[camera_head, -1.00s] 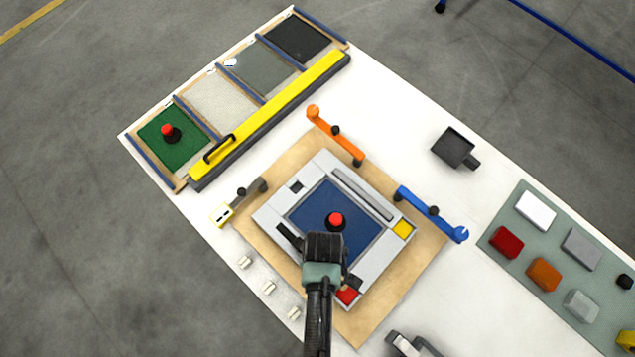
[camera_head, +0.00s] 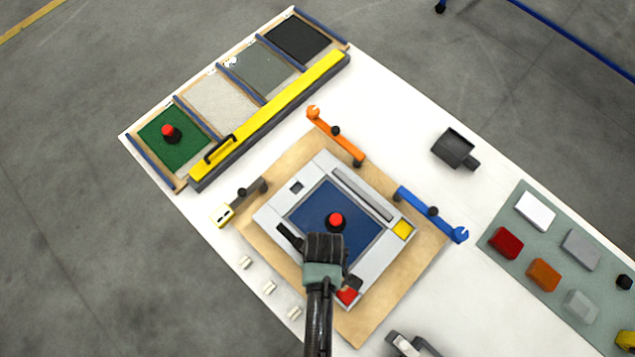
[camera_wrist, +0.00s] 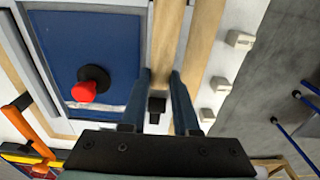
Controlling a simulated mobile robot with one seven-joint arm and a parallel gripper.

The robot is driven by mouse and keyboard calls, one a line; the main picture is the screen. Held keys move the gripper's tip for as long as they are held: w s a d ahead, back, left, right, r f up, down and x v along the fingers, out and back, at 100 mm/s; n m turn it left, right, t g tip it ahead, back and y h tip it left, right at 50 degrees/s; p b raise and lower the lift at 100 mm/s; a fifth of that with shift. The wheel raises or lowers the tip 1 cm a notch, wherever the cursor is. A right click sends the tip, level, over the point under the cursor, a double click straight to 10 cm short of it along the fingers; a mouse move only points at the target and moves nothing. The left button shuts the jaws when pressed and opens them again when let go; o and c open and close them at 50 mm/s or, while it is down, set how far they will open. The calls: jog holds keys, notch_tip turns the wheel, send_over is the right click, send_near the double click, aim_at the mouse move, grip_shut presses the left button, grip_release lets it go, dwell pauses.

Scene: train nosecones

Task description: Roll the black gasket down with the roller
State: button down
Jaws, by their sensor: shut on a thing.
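The black gasket (camera_head: 289,235) seems to be the dark strip on the lower-left side of the light grey fixture (camera_head: 270,215); part of it is hidden under my gripper. My gripper (camera_head: 323,246) is over that side of the fixture. In the wrist view its two fingers (camera_wrist: 160,100) point away from the camera, with a small black part (camera_wrist: 156,105) between them. This looks like part of the held roller, the rest of which is hidden. I cannot tell whether the roller touches the gasket.
A red-topped black knob (camera_head: 336,220) stands on the blue panel (camera_head: 310,208) close to my gripper. Orange (camera_head: 335,137) and blue (camera_head: 430,214) clamps flank the fixture. A yellow bar (camera_head: 270,115) lies beyond.

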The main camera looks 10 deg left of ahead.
aim_at(346, 287)
jog(key=shift+s+d, duration=0.15)
jog(key=shift+s+d+p, duration=0.35)
jog(key=shift+s+d, duration=0.15)
jog(key=shift+d, duration=0.15)
jog(key=shift+s+d+p, duration=0.15)
jog(key=shift+d+p, duration=0.05)
jog(key=shift+p, duration=0.1)
dwell(1.5)
jog(key=shift+s+d, duration=0.5)
jog(key=shift+d, duration=0.15)
jog(key=shift+p, duration=0.4)
dwell(0.9)
jog(key=shift+s+d, duration=0.1)
jog(key=shift+d, duration=0.1)
jog(key=shift+s+d, duration=0.5)
jog(key=shift+d, duration=0.15)
jog(key=shift+s+d, duration=0.15)
dwell(1.5)
jog(key=shift+s+d, duration=0.55)
jog(key=shift+d, duration=0.15)
